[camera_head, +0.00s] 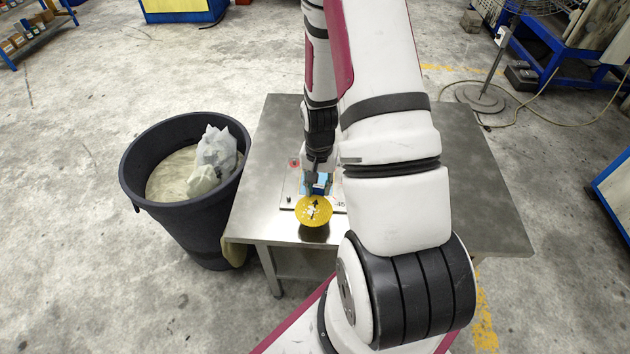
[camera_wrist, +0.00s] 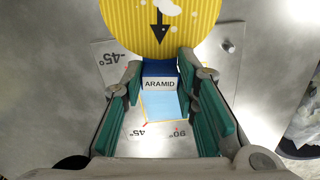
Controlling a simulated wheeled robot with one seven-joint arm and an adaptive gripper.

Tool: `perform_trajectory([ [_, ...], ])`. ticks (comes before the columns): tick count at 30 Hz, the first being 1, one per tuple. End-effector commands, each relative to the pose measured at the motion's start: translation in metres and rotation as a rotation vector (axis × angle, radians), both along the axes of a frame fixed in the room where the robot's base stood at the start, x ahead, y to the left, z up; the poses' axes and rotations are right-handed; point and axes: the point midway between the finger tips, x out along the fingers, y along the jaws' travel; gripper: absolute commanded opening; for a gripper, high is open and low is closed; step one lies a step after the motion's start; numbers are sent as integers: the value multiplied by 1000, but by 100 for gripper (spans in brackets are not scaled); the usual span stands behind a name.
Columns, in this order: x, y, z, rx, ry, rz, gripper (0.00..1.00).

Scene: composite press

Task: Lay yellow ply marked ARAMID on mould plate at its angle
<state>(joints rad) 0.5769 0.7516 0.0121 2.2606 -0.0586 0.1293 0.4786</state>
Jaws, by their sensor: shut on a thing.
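The yellow ply (camera_head: 314,211) is a round striped disc with a black arrow and some white spots. In the wrist view the ply (camera_wrist: 160,22) shows at the top, with its arrow pointing towards my gripper. Its blue tab with a white ARAMID label (camera_wrist: 160,84) sits between my gripper's fingers (camera_wrist: 163,75), which are shut on it. The mould plate (camera_wrist: 225,60) lies below, with angle marks -45°, 45° and 90° readable. A light-blue patch with a yellow outline (camera_wrist: 160,106) shows on it. Whether the ply touches the plate I cannot tell.
The plate lies on a steel table (camera_head: 470,200), whose right side is bare. A black bin (camera_head: 140,190) holding crumpled white material stands close to the table's left side. My arm covers much of the table's middle in the head view.

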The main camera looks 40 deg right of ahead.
Motion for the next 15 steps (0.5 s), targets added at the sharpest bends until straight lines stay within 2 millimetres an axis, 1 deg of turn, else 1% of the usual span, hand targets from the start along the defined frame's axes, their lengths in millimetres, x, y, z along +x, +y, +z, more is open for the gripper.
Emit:
perform_trajectory([
  [1, -16, -19, 0, -1, -1, -112, 0],
  [3, -36, -37, 1, -1, 0, -247, 0],
  [6, -63, -57, 2, -2, -1, -412, 0],
  [9, -83, -69, 3, -1, 0, -531, 0],
  [11, -91, -73, 3, -1, 0, -581, 0],
  [13, -97, -77, 4, -1, -1, -618, 0],
  [15, -97, -79, 4, -2, -1, -638, 0],
])
